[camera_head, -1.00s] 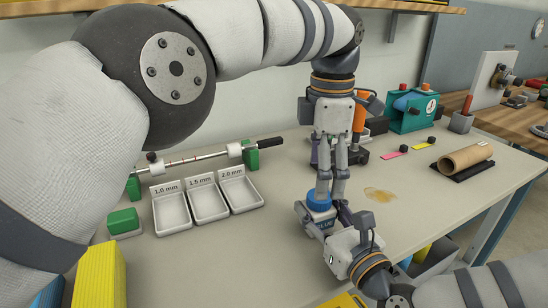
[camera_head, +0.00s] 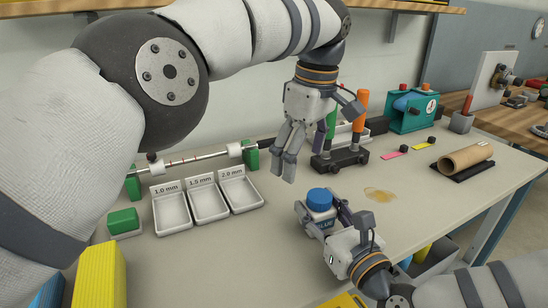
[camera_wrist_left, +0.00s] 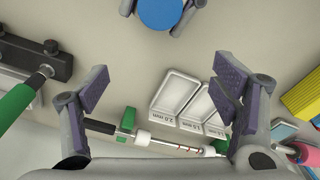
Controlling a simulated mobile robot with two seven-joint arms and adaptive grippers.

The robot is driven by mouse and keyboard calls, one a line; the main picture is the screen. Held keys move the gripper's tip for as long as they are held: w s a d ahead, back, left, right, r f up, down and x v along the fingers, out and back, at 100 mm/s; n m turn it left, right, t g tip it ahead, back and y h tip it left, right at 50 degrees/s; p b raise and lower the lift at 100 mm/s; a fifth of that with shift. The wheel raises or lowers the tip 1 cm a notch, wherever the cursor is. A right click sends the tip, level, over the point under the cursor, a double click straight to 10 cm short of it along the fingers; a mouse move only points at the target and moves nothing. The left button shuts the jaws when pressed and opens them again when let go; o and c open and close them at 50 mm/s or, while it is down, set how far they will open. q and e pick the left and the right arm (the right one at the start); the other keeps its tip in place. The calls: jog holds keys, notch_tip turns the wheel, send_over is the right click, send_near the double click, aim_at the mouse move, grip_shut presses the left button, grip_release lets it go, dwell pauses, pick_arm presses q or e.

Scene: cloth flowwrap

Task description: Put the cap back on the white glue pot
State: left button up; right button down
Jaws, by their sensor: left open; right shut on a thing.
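The white glue pot (camera_head: 322,229) stands on the bench in the head view, mostly hidden by my right gripper, with a blue cap (camera_head: 319,199) on its top. The cap also shows as a blue disc at the top edge of the left wrist view (camera_wrist_left: 160,12). My right gripper (camera_head: 322,220) is shut around the pot. My left gripper (camera_head: 288,166) is open and empty, above and to the left of the cap and apart from it. Its spread fingers also show in the left wrist view (camera_wrist_left: 158,88). Whether the cap is fully seated cannot be told.
Three white trays (camera_head: 206,221) marked by size lie left of the pot, before a rod on green supports (camera_head: 250,156). A black stand (camera_head: 340,160) with green and orange handles is behind my left gripper. A yellowish spill (camera_head: 380,194) lies right of the pot.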

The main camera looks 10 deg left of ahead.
pick_arm(q)
jog(key=w+a+f+m, duration=0.1)
jog(key=a+m, duration=0.2)
jog(key=m, duration=0.6)
jog(key=w+a+f+m+t+y, duration=0.1)
jog(key=w+a+f+m, duration=0.1)
jog(key=m, duration=0.7)
jog(key=shift+w+a+t, duration=0.25)
jog(key=shift+a+t, duration=0.05)
jog(key=shift+a, duration=0.1)
pick_arm(e)
jog(key=c, duration=0.8)
grip_release()
jog(key=shift+o, duration=0.2)
jog(key=shift+s+d, duration=0.1)
jog(key=v, duration=1.1)
jog(key=shift+s+d, duration=0.15)
jog(key=shift+s, duration=0.2)
